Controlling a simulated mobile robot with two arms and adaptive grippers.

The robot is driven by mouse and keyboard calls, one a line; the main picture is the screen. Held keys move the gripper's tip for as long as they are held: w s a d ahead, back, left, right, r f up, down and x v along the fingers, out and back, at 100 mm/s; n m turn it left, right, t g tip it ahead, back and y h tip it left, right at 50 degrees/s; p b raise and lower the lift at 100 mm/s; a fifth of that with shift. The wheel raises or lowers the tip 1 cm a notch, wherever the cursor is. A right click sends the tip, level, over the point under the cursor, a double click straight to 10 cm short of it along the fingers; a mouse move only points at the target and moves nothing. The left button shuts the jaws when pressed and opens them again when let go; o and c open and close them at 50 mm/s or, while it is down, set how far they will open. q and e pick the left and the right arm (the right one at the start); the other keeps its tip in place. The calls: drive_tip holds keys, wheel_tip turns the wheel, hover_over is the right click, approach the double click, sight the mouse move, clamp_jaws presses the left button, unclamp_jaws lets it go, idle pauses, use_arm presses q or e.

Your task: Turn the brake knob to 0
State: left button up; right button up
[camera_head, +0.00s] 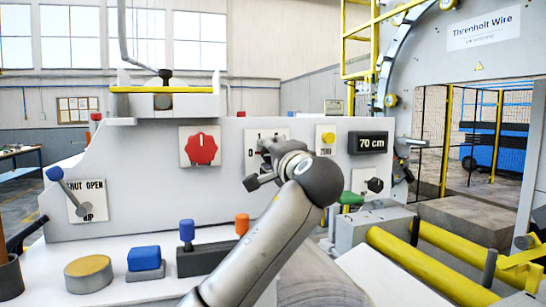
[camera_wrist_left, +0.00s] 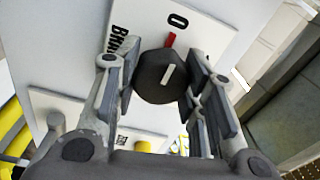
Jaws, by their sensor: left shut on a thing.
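The brake knob (camera_wrist_left: 150,85) is a dark round knob with a light line on its face. It stands on a white plate (camera_wrist_left: 70,25) marked BRAKE, part of the word hidden. A red mark (camera_wrist_left: 170,41) at the knob's edge points towards the 0 (camera_wrist_left: 178,20), and the light line leans the same way. My left gripper (camera_wrist_left: 165,84) has its fingers on both sides of the knob, shut on it. In the head view my left gripper (camera_head: 265,168) is at the brake plate (camera_head: 252,137) and hides the knob. My right gripper is not in view.
Near the brake plate are a red knob (camera_head: 203,149), a yellow button (camera_head: 328,138), a 70 cm display (camera_head: 367,143) and a black knob (camera_head: 375,185). Blue and orange pegs stand on the ledge below; yellow rollers (camera_head: 430,265) lie right.

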use_arm(q)
drive_tip(key=shift+f, duration=0.3)
drive_tip(key=o, duration=0.8)
drive_tip(key=shift+c, duration=0.2)
drive_tip(key=shift+o, duration=1.3)
drive_tip(key=shift+r, duration=0.2)
drive_tip(key=shift+s, duration=0.1)
drive_tip(key=v, duration=1.2)
